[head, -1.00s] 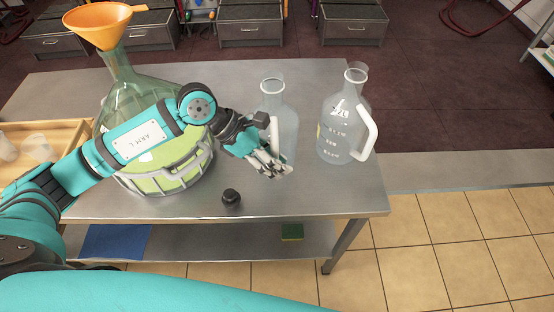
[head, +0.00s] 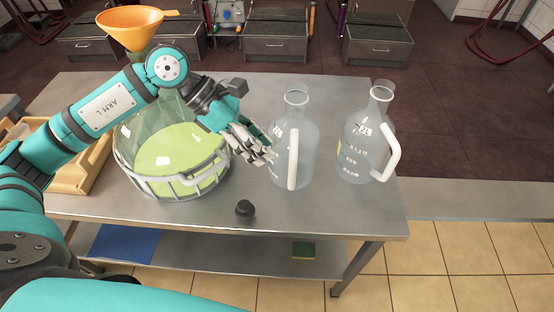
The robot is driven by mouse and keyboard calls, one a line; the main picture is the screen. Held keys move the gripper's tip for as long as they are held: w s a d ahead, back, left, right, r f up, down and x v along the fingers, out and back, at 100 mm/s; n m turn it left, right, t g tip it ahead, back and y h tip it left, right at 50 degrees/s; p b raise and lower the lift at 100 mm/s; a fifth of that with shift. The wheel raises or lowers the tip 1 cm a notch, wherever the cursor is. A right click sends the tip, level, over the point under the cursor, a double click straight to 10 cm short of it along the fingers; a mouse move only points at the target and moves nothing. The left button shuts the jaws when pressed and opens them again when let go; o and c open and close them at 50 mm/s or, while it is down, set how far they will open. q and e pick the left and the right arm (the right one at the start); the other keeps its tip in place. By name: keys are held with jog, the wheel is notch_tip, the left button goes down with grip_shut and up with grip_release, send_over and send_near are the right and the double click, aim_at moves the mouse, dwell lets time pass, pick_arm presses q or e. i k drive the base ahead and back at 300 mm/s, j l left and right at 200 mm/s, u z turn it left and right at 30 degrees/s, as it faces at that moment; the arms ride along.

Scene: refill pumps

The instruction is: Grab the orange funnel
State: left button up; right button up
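The orange funnel (head: 132,22) sits upright in the neck of a big glass carboy (head: 170,150) at the left of the table, its handle pointing right. The carboy holds yellow-green liquid and stands in a grey basket frame. My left gripper (head: 258,150) is to the right of the carboy, lower than the funnel and apart from it. It points down and right, close to the middle glass jug; I cannot tell whether it touches the jug. Its fingers look close together, but the gap between the tips is not clear. My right gripper is not in view.
The middle jug (head: 292,140) and the right jug (head: 368,140) are clear glass with white handles. A black stopper (head: 245,209) lies near the front of the steel table (head: 330,220). A wooden tray (head: 75,170) is at the left. The table's front right is clear.

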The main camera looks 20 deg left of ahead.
aim_at(145, 46)
jog(key=u, duration=1.4)
